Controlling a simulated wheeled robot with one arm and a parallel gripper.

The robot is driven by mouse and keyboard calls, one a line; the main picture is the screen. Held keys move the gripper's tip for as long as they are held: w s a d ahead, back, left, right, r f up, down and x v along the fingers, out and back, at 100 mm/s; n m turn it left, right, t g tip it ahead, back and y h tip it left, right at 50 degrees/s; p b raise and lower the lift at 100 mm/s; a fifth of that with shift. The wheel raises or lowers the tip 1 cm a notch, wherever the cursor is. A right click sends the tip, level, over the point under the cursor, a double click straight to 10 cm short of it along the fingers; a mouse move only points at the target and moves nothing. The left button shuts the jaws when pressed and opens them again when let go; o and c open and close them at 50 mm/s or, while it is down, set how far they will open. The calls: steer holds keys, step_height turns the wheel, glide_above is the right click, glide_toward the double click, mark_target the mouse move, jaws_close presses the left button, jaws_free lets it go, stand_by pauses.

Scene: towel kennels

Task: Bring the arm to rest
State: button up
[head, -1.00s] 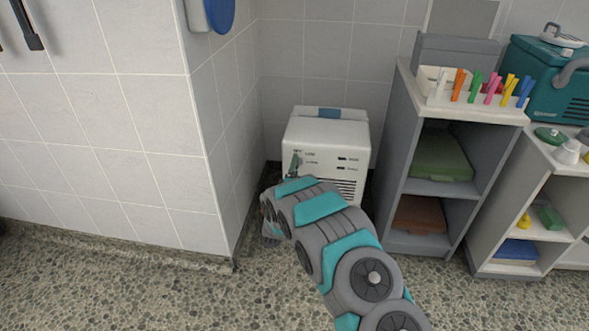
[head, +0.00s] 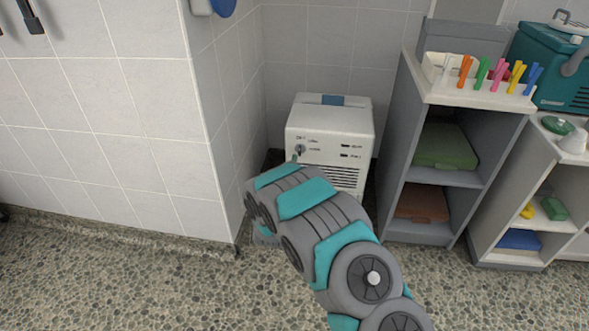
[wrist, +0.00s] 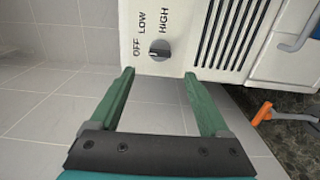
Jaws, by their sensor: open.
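My gripper (wrist: 159,76) is open and empty in the wrist view, its two green fingers apart in front of a white heater box. The box's dark dial knob (wrist: 159,50) lies just beyond the fingertips, between their lines, with no finger seen touching it. OFF, LOW and HIGH are printed around it; I cannot surely tell which mark it points at. In the head view the white box (head: 331,118) stands on the floor in the wall corner, with its knob (head: 299,149) visible. My arm reaches toward it and hides its lower left; the gripper is mostly hidden there.
A grey shelf unit (head: 461,93) stands close on the box's right, with colored clips on top and folded towels inside. A tiled wall block (head: 115,150) closes the left. A teal carrier (head: 550,68) stands at far right. Speckled floor is clear at front left.

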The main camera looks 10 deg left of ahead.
steer(key=s+d+r+m+g+y, duration=0.2)
steer(key=s+d+r+m+g, duration=0.6)
steer(key=s+d+r+g, duration=0.15)
steer(key=s+d+r+m+g, duration=0.2)
steer(key=s+d, duration=0.3)
steer(key=s, duration=1)
steer(key=s+d+r+m+g+h, duration=0.1)
steer(key=s+d+r+m+g, duration=0.2)
steer(key=s, duration=1.3)
steer(key=s+d+r+m+g, duration=0.3)
steer(key=s+d, duration=0.4)
steer(key=s, duration=0.9)
steer(key=shift+d+r+m+g, duration=0.3)
steer(key=shift+m+g, duration=0.6)
steer(key=shift+g, duration=0.25)
